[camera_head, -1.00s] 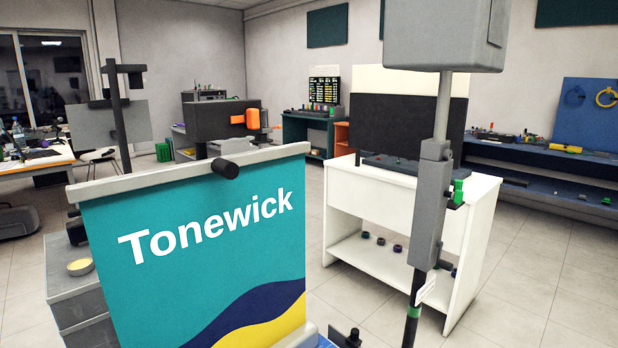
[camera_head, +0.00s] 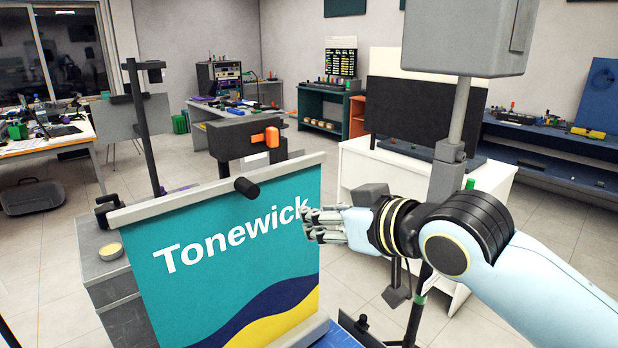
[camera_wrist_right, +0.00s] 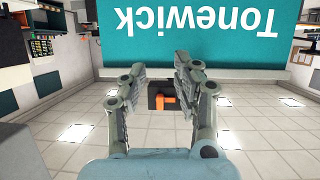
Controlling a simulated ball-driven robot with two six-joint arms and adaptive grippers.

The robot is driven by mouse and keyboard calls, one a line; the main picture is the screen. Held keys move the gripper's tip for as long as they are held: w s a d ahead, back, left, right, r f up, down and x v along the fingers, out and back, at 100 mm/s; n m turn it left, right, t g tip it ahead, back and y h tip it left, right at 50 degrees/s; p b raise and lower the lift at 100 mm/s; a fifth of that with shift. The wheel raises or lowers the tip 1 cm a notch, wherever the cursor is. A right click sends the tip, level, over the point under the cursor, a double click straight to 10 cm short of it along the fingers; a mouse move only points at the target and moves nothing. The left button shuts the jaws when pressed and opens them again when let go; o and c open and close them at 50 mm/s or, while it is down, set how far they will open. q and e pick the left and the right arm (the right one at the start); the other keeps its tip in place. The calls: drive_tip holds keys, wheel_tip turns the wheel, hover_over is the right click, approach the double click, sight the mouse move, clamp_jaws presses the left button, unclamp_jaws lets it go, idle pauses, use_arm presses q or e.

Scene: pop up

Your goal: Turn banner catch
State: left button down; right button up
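A teal banner (camera_head: 200,290) with white "Tonewick" lettering hangs from a light top bar (camera_head: 180,203). It fills the upper part of the right wrist view (camera_wrist_right: 210,45), upside down. Behind the top bar, a dark block (camera_head: 228,141) carries an orange lever (camera_head: 265,138), which looks like the catch. The lever (camera_wrist_right: 166,99) also shows in the right wrist view, between the fingers but farther off. My right gripper (camera_head: 312,224) is in front of the banner's right edge; in the wrist view its fingers (camera_wrist_right: 160,90) are apart and empty. My left gripper is not in view.
A black knob (camera_head: 246,188) sticks out at the top bar. A grey post (camera_head: 452,125) with a large box head stands behind my right arm. A white bench (camera_head: 360,165) with a dark panel is at the back right. A grey cabinet (camera_head: 95,250) stands left of the banner.

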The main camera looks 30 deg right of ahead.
sight(275, 139)
drive_tip(key=w+r+t+b, duration=0.1)
drive_tip(key=w+r, duration=0.2)
drive_tip(key=w+r+t+y+b, duration=0.1)
drive_tip(key=w+r, duration=0.1)
drive_tip(key=w, duration=0.2)
drive_tip(key=w+r+t+b, duration=0.1)
drive_tip(key=w+r+t, duration=0.1)
drive_tip(key=w+r, duration=0.1)
drive_tip(key=shift+w+a+r, duration=0.2)
drive_tip(key=shift+w, duration=0.15)
drive_tip(key=shift+w+a+r, duration=0.15)
drive_tip(key=shift+w, duration=0.2)
drive_tip(key=shift+w+a+b, duration=0.1)
drive_tip(key=shift+w+b, duration=0.2)
drive_tip(key=shift+w, duration=0.35)
clamp_jaws()
drive_tip(key=n, duration=1.2)
drive_tip(key=shift+n, duration=0.3)
drive_tip(key=n, duration=0.5)
drive_tip(key=shift+o, duration=1.3)
unclamp_jaws()
